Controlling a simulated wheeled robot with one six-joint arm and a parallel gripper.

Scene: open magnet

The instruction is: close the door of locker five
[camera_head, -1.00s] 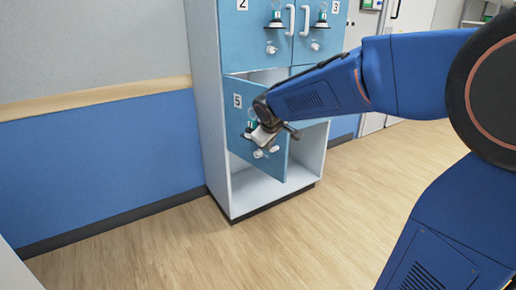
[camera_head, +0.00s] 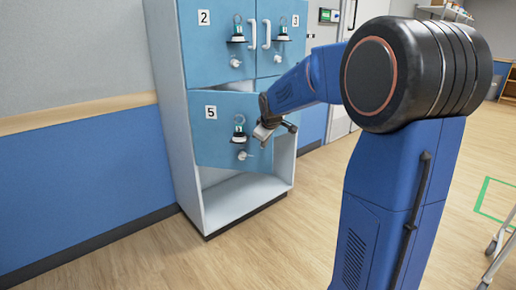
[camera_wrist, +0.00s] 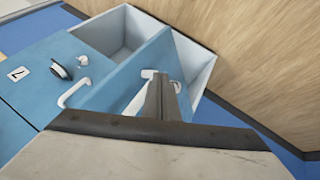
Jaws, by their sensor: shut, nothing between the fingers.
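The locker five door (camera_head: 218,140) is a light blue panel marked 5, hinged at its left. It stands ajar, with a gap above it and an open strip at its right. It carries a small dark fitting (camera_head: 239,132) and a white knob (camera_head: 242,155). My gripper (camera_head: 264,132) is shut and empty, at the outer face of the door near its free right edge; I cannot tell whether it touches. In the wrist view, my gripper fingers (camera_wrist: 163,98) point toward a blue door panel beside the white interior of an open compartment (camera_wrist: 118,32).
Locker two (camera_head: 215,45) and locker three (camera_head: 281,38) above are shut, with white handles that stick out. The open white bottom compartment (camera_head: 240,195) is empty. Wood floor (camera_head: 130,255) in front is clear. A wheeled stand (camera_head: 497,245) is at the right.

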